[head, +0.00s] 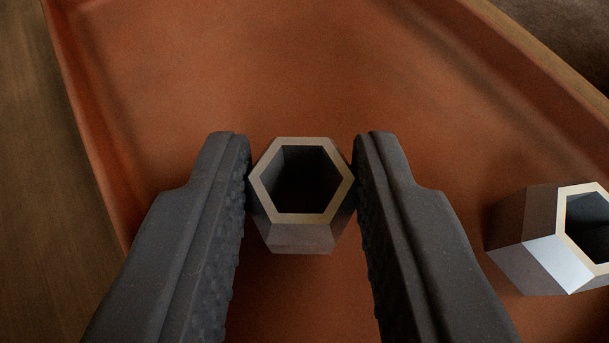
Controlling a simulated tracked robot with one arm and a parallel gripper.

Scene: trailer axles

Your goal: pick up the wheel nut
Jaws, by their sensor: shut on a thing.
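A hexagonal metal wheel nut (302,238) with a dark hollow centre is in the middle of the head view. My gripper (302,185) has one dark, ridged finger on each side of it. The fingers are shut on the nut near their tips, touching its left and right sides. The nut's open end faces the camera. I cannot tell whether its far end touches the tray. A second, similar hexagonal nut (545,262) is at the right edge, partly cut off by the frame and apart from my gripper.
An orange-brown tray (240,65) with raised sides lies under both nuts. Its floor is clear beyond the gripper. A wooden surface (30,200) shows on the left, and a wooden edge (560,55) runs along the upper right.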

